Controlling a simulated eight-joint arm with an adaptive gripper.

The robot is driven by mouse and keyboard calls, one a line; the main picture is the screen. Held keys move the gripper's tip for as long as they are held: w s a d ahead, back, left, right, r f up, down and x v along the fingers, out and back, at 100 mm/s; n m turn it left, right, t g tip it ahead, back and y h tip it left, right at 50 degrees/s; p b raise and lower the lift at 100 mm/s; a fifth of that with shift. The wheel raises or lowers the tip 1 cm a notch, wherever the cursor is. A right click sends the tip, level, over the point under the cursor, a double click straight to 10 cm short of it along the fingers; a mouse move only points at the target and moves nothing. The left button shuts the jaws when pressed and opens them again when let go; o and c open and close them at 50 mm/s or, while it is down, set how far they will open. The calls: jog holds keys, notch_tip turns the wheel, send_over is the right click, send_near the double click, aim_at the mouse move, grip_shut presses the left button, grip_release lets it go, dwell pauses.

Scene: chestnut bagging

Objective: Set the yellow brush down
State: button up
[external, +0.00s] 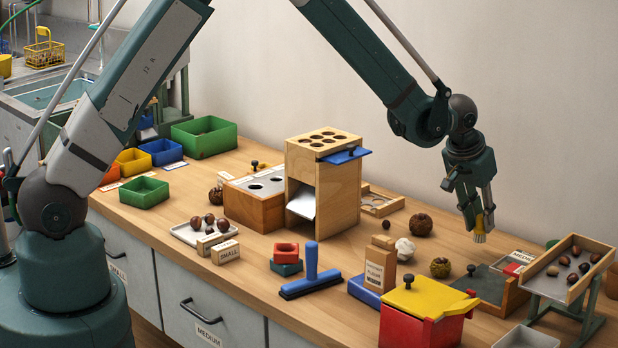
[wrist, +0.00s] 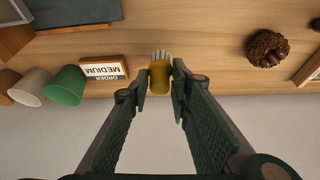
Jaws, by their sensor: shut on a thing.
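The yellow brush (external: 479,226) is in my gripper (external: 474,212), its pale bristles pointing down above the back right part of the table. In the wrist view, the yellow brush (wrist: 160,78) sits between the two dark green fingers of my gripper (wrist: 160,90), with its bristles away from the palm. My gripper is shut on it. The brush appears held above the wooden table (external: 335,262); the exact gap beneath the bristles is hard to tell.
A brown chestnut burr (external: 421,224) and a greenish ball (external: 440,267) lie to the left. A tilted tray (external: 545,283) with chestnuts stands at the right. The wrist view shows a "MEDIUM ORDER" block (wrist: 104,70) and a green cup (wrist: 65,86).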

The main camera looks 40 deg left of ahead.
aim_at(478, 223)
jog(key=shift+f+b, duration=0.35)
jog(key=shift+f, duration=1.55)
jog(key=shift+f, duration=0.15)
jog(key=o, duration=0.9)
jog(key=shift+p+v, duration=0.95)
jog(key=shift+v, duration=5.2)
jog(key=shift+w, duration=0.1)
jog(key=shift+a, duration=0.1)
